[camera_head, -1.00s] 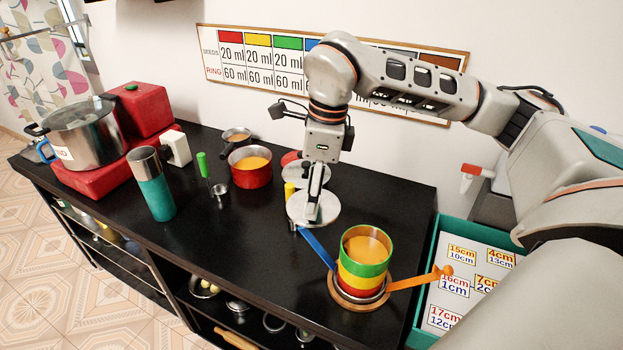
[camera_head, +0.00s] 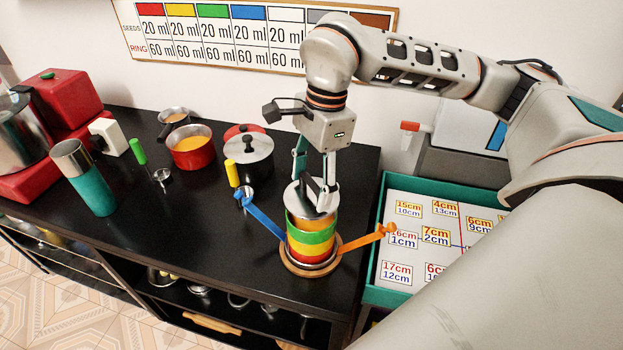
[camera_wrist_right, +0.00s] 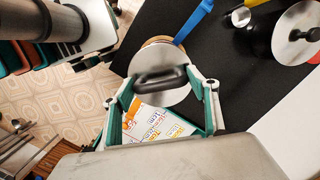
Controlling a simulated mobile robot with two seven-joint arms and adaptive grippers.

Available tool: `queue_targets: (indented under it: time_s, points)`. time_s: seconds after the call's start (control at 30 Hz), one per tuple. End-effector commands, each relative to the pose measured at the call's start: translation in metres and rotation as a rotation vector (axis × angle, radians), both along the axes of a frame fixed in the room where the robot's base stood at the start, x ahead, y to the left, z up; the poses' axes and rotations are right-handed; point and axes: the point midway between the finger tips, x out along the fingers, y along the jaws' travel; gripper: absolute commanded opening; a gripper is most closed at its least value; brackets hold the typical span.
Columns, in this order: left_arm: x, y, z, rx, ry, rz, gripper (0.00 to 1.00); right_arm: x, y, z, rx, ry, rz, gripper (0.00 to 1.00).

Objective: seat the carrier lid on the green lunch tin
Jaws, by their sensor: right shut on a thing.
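The green lunch tin (camera_head: 312,223) is the top of an upright stack, over a yellow tin (camera_head: 312,243) and a red one (camera_head: 312,257). The stack stands in a carrier with a round wooden base (camera_head: 333,266), a blue arm (camera_head: 264,221) folded out left and an orange arm (camera_head: 366,239) folded out right. My right gripper (camera_head: 318,190) is shut on the black handle of the silver carrier lid (camera_head: 300,197), which also shows in the right wrist view (camera_wrist_right: 165,97). My left gripper is out of view.
A lidded pot (camera_head: 248,160) and a yellow cylinder (camera_head: 231,173) stand behind the blue arm. A red saucepan (camera_head: 192,148) and a teal flask (camera_head: 91,185) are farther left. A teal-edged tray (camera_head: 372,296) with number cards lies right. The counter's front left is clear.

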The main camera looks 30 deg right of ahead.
Motion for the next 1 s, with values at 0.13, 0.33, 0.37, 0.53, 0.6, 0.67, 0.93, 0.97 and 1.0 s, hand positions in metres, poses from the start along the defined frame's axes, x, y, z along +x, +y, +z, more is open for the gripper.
queue_targets:
  time_s: [0.13,0.33,0.37,0.53,0.6,0.67,0.93,0.97,1.0]
  points:
    - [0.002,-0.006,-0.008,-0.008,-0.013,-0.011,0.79,0.000,0.000,-0.019,0.000,0.000,0.000,0.36]
    - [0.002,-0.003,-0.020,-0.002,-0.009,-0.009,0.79,0.000,0.000,-0.031,0.001,0.000,0.000,0.36]
    - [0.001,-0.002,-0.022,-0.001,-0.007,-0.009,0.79,0.000,0.000,-0.031,0.001,0.000,0.000,0.36]
    - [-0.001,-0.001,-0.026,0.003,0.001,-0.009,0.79,0.000,0.000,-0.031,0.001,-0.001,-0.001,0.36]
    - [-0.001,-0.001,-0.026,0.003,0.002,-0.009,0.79,0.000,0.000,-0.031,0.001,-0.001,-0.001,0.36]
    - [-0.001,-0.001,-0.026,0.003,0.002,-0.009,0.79,0.000,0.000,-0.031,0.001,-0.001,-0.001,0.36]
    - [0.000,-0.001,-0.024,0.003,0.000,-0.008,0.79,0.000,0.000,-0.031,0.000,-0.001,-0.001,0.36]
    - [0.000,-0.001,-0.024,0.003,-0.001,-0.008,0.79,0.000,0.000,-0.031,0.000,-0.001,-0.001,0.36]
    - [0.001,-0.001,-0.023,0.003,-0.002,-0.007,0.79,0.000,0.000,-0.031,0.000,-0.001,-0.001,0.36]
